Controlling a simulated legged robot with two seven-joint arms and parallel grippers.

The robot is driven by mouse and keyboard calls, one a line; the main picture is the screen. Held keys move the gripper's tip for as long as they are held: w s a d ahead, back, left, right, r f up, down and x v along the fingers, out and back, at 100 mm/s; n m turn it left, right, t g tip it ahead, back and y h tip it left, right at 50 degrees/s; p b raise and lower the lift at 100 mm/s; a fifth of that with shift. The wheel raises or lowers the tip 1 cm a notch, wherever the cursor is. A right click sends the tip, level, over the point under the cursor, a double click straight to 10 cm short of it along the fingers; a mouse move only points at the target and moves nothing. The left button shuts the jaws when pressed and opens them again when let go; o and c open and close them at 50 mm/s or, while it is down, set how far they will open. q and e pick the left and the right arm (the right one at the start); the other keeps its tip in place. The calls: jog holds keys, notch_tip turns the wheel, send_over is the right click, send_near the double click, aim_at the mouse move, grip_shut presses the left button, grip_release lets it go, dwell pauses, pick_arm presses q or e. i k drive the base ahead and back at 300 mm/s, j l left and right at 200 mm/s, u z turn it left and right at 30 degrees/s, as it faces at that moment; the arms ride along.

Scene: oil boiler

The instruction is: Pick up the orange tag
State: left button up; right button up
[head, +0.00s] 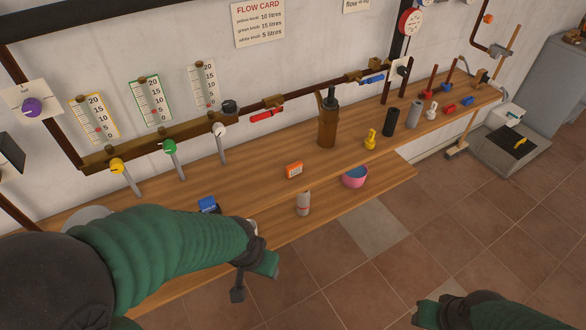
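The orange tag (294,169) is a small orange block with a pale label. It sits on the wooden bench (250,185), close to its front edge and left of the brown oil can. My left gripper (254,281) hangs in front of the bench, below and left of the tag and apart from it. Its fingers look spread, with nothing between them. My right gripper (418,314) is at the bottom edge, far from the tag and partly cut off, so its fingers are unclear.
A grey-white cylinder (303,203) and a pink bowl (355,177) are on the lower shelf. A blue block (208,205) lies by my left forearm. The brown oil can (327,120) and yellow item (370,139) stand right of the tag.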

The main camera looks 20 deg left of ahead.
aim_at(291, 170)
jog(key=i+u, duration=0.2)
jog(key=i, duration=0.45)
jog(key=i+l+u, duration=0.15)
jog(key=i, duration=0.45)
jog(key=u, duration=1.75)
